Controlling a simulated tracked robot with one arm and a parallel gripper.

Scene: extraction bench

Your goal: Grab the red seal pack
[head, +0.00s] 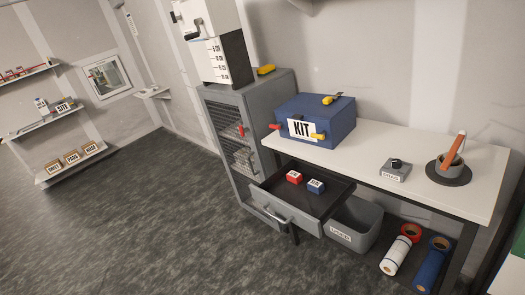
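The red seal pack (294,176) looks like a small red box with a white label. It lies in an open dark drawer (290,209) below the white bench top. A similar blue pack (316,186) lies just to its right in the same drawer. The label text is too small to read. My gripper is not in view.
The blue KIT box (343,121) and a grey device (395,171) stand on the bench (440,148). A grey bin (352,226) and red and blue rolls (432,262) are below. A mesh cabinet (228,135) stands left. The floor (150,220) at left is clear.

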